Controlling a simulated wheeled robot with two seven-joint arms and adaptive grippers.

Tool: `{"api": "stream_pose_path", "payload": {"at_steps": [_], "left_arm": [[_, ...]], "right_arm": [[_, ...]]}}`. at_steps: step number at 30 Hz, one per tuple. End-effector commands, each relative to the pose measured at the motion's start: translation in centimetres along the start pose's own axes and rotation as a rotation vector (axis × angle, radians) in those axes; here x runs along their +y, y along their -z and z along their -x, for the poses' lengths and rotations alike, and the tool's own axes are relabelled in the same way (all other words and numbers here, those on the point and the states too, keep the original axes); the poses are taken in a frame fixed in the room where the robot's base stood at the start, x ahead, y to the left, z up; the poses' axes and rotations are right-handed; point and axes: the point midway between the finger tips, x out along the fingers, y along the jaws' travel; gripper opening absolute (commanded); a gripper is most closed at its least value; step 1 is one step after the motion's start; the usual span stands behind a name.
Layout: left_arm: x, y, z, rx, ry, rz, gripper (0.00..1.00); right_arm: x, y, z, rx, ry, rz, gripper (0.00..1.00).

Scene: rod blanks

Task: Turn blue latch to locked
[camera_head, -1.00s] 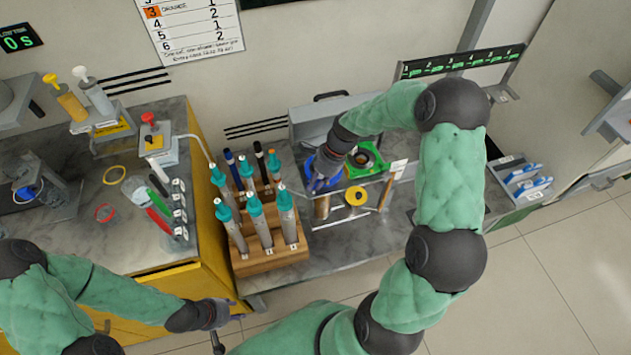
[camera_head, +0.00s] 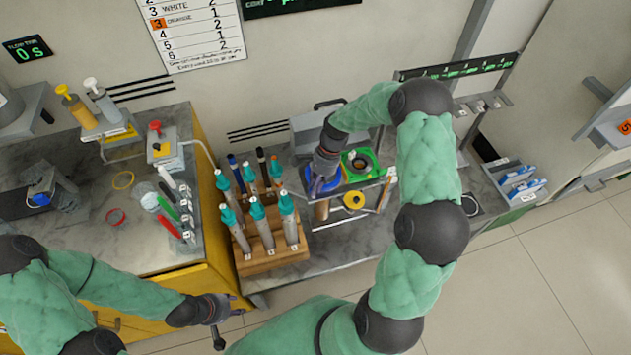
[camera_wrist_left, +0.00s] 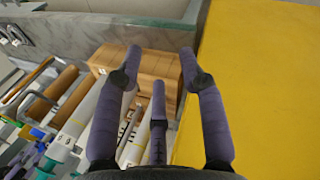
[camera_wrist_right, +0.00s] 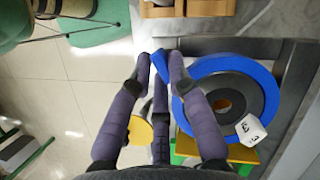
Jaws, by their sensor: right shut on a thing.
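The blue latch is a round blue ring (camera_wrist_right: 262,82) with a blue tab (camera_wrist_right: 160,66) in the right wrist view. In the head view the blue ring (camera_head: 334,184) is partly hidden by my right gripper (camera_head: 316,184). My right gripper (camera_wrist_right: 161,60) is shut on the blue tab at the ring's left side. A white tag marked 3 sits at the ring's lower edge. My left gripper (camera_head: 232,308) is empty near the yellow cabinet's front; its fingers (camera_wrist_left: 160,60) are spread open in the left wrist view.
A green square fixture (camera_head: 373,160) lies right of the ring, with a yellow disc (camera_head: 354,200) in front. A wooden rack (camera_head: 268,261) of teal-capped tubes stands to the left. A shelf with blue items (camera_head: 522,185) is at right. Open floor lies in front.

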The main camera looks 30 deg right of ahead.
Motion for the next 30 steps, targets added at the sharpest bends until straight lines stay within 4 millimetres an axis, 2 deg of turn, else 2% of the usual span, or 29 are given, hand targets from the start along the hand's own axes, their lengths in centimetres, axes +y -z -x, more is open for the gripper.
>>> {"api": "stream_pose_path", "payload": {"at_steps": [4, 15, 30], "left_arm": [[0.4, -0.1, 1.2, 0.0, 0.0, 0.0, 0.4], [0.8, -0.1, 2.2, 0.0, 0.0, 0.0, 0.4], [0.9, -0.1, 2.5, 0.0, 0.0, 0.0, 0.4]], "right_arm": [[-0.2, -0.1, 0.2, 0.0, -0.047, 0.115, 0.0], [-0.3, 0.1, 0.1, 0.001, -0.129, 0.314, 0.0], [-0.4, 0.1, 0.1, 0.001, -0.154, 0.376, 0.0]]}}
